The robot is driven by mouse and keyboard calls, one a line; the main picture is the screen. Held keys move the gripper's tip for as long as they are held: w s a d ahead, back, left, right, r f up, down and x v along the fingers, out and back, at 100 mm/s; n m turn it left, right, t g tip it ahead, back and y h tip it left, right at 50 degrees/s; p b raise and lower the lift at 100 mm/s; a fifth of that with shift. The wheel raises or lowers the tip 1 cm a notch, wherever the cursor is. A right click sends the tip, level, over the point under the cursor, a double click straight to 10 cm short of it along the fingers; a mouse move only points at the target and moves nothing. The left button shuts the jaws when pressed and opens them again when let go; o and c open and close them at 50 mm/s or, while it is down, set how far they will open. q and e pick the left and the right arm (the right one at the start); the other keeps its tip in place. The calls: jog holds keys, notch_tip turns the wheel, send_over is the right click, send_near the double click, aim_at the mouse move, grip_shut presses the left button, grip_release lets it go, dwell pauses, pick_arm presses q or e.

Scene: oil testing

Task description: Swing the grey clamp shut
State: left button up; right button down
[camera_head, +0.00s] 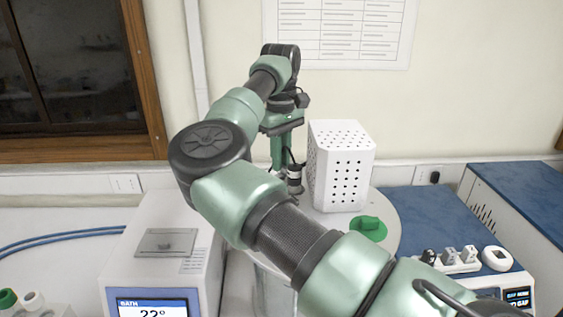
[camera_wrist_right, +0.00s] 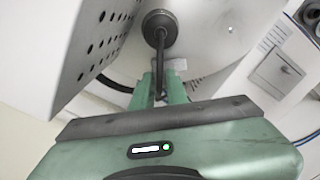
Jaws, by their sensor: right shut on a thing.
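My right gripper (camera_head: 284,158) reaches across the white round-topped stand (camera_head: 328,216), just left of a white perforated housing. In the right wrist view its fingers (camera_wrist_right: 163,88) are close together on the end of a thin dark grey bar, which I take to be the grey clamp (camera_wrist_right: 160,48). The bar runs to a round dark part (camera_wrist_right: 159,24) over the white top. In the head view a small dark upright part with a pale band (camera_head: 295,178) shows beside the gripper. My arm hides part of the stand. My left gripper is not in view.
The perforated housing (camera_head: 342,165) stands close right of the gripper and also fills the upper left of the right wrist view (camera_wrist_right: 85,45). A green cap (camera_head: 368,228) lies on the stand's front right. A white bath unit (camera_head: 150,268) stands left; blue-topped equipment (camera_head: 425,222) stands right.

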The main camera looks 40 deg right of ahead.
jog(key=n, duration=0.1)
jog(key=n+b, duration=0.1)
jog(key=shift+a+f+n+b, duration=0.1)
jog(key=shift+f+n+b, duration=0.1)
jog(key=shift+n+b, duration=0.15)
jog(key=n+b, duration=0.1)
jog(key=n, duration=0.3)
jog(key=shift+a+n+b, duration=0.15)
jog(key=shift+n+b, duration=0.1)
jog(key=shift+b, duration=0.15)
jog(key=n+b, duration=0.1)
jog(key=n, duration=0.3)
jog(key=shift+s+a+n+b, duration=0.1)
jog(key=shift+s+n+b, duration=0.05)
jog(key=shift+n+b, duration=0.15)
jog(key=shift+s+n+b, duration=0.1)
jog(key=shift+n+b, duration=0.5)
jog(key=shift+n, duration=1.3)
jog(key=shift+a, duration=0.1)
jog(key=c, duration=1.4)
grip_release()
jog(key=shift+r, duration=0.15)
